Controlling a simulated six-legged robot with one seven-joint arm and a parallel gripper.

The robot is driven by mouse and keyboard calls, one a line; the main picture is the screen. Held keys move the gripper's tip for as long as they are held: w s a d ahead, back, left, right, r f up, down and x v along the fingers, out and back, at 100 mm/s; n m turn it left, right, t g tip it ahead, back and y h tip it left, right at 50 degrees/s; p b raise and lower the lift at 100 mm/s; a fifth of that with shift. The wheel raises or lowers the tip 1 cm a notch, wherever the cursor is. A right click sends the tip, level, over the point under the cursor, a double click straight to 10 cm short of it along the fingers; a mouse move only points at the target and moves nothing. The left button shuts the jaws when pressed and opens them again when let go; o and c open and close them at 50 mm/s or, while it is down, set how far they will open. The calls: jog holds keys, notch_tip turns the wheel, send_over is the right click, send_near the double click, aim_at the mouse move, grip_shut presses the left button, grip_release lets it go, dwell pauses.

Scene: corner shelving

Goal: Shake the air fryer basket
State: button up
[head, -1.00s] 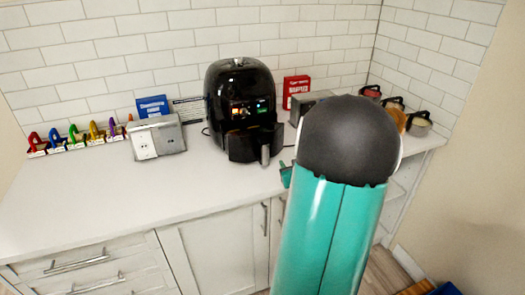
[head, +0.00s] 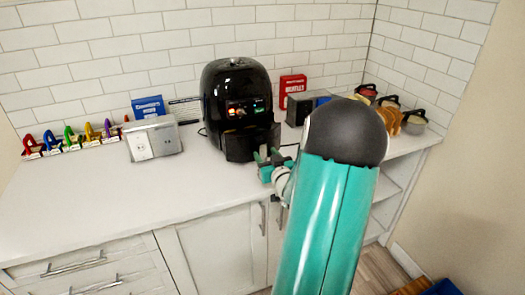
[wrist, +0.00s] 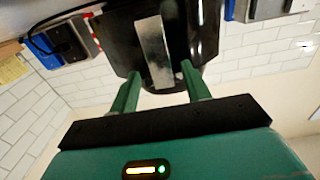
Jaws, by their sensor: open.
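The black air fryer (head: 236,95) stands upright on the white counter against the tiled wall, its front panel lit. Its basket (head: 243,147) appears pushed in at the lower front. My gripper (head: 268,160) is right at the basket front in the head view, and my arm covers the counter to its right. In the wrist view, my gripper (wrist: 160,82) is open, with its two green fingers on either side of the silver basket handle (wrist: 155,55). The fingers stand apart from the handle, with a gap on each side. The handle is mostly hidden in the head view.
A grey outlet box (head: 154,139) and a blue box (head: 148,106) stand left of the fryer. A red box (head: 291,90) and several lidded jars (head: 414,121) stand to the right. Colored letter-like holders (head: 70,139) line the far left. The front left counter is clear.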

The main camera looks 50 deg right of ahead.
aim_at(263, 151)
jog(key=shift+x, duration=1.75)
jog(key=shift+c, duration=0.5)
